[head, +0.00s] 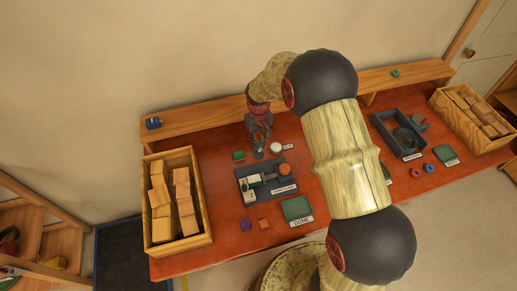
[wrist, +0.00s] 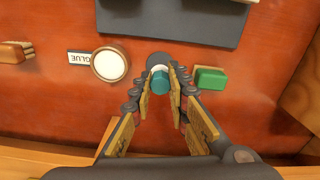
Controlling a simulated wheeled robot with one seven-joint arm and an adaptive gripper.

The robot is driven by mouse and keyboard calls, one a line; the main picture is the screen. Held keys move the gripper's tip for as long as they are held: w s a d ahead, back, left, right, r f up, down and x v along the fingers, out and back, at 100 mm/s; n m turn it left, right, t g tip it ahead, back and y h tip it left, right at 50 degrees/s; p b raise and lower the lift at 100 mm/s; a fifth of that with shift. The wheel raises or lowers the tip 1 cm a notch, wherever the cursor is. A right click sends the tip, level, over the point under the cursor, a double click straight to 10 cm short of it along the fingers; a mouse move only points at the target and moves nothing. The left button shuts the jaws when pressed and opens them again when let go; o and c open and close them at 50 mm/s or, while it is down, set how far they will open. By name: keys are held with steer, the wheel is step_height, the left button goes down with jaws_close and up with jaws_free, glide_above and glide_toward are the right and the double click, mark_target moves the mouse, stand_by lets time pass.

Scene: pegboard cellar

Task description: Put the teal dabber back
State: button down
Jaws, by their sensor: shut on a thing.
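The teal dabber (wrist: 158,84) is between the fingers of my gripper (wrist: 161,76) in the wrist view, with its teal end toward the camera and a pale part beyond. My gripper is shut on it. A dark round shape (wrist: 157,59) shows just beyond; I cannot tell whether it is part of the dabber or a separate holder. The white-topped glue pot (wrist: 110,65) stands to the left, beside its GLUE label (wrist: 78,58). In the head view my gripper (head: 258,145) is low over the red bench, behind the grey tray (head: 243,187); the dabber is hard to make out there.
A green block (wrist: 210,79) lies close to the right of the fingers, and a brown wooden piece (wrist: 15,52) at far left. The head view shows a wooden crate of blocks (head: 153,235), a green DONE pad (head: 297,208), and a raised back shelf (head: 205,120).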

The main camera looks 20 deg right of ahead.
steer(key=shift+w+f+b, duration=0.1)
steer(key=shift+f+b, duration=0.2)
steer(key=shift+f, duration=1.3)
steer(key=shift+f, duration=0.15)
steer(key=c, duration=1.7)
jaws_free()
steer(key=shift+c, duration=0.2)
